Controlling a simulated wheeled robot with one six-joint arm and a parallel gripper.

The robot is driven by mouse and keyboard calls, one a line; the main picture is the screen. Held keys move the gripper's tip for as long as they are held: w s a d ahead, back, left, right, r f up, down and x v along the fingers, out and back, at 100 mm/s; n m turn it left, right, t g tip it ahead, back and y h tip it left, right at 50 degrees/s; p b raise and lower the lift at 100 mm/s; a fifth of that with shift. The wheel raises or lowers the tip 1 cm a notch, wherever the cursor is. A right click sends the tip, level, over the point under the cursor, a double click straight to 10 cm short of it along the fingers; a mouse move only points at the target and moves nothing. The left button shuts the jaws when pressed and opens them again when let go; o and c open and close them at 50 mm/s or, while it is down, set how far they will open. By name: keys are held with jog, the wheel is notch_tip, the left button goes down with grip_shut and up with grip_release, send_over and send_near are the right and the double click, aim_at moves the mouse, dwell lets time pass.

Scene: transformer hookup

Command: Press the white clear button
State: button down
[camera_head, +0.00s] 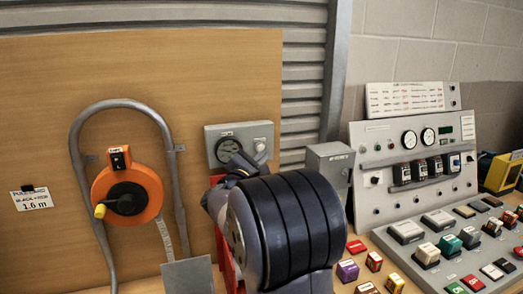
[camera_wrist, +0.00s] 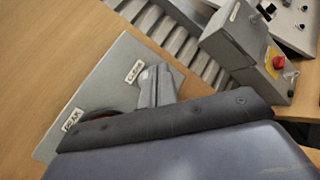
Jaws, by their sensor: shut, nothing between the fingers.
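A grey box (camera_head: 222,132) on the wooden board carries a round dial (camera_head: 228,149) at left and a small pale round button (camera_head: 260,145) at right, likely the white clear button. In the wrist view the box's plate (camera_wrist: 112,58) shows a label that seems to read CLEAR (camera_wrist: 134,71) and another like PEAK (camera_wrist: 72,119). My gripper (camera_wrist: 158,72) is shut and empty, its tips over the plate just right of the CLEAR label. The button is not clearly visible there, probably hidden by the fingers. I cannot tell whether the tips touch it.
An orange reel (camera_head: 148,190) with a crank hangs inside a bent grey pipe (camera_head: 77,160) at left. A grey box with a red knob (camera_wrist: 278,62) stands right of the plate. A gauge panel (camera_head: 385,160) and a bench of coloured buttons (camera_head: 470,240) fill the right.

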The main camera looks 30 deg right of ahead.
jog(key=shift+w, duration=0.1)
jog(key=shift+w+d, duration=0.1)
jog(key=shift+w, duration=0.2)
jog(key=shift+w+d+b, duration=0.1)
jog(key=shift+w+b, duration=0.25)
jog(key=shift+w, duration=0.05)
dwell(0.6)
dwell(0.4)
jog(key=shift+s+a+b, duration=0.2)
jog(key=shift+s+b, duration=0.35)
jog(key=shift+s, duration=0.2)
jog(key=shift+s, duration=0.1)
jog(key=s+b, duration=0.1)
jog(key=s, duration=0.1)
jog(key=s+a+b, duration=0.1)
jog(key=s, duration=0.1)
jog(key=shift+s+a, duration=0.15)
jog(key=shift+s, duration=0.2)
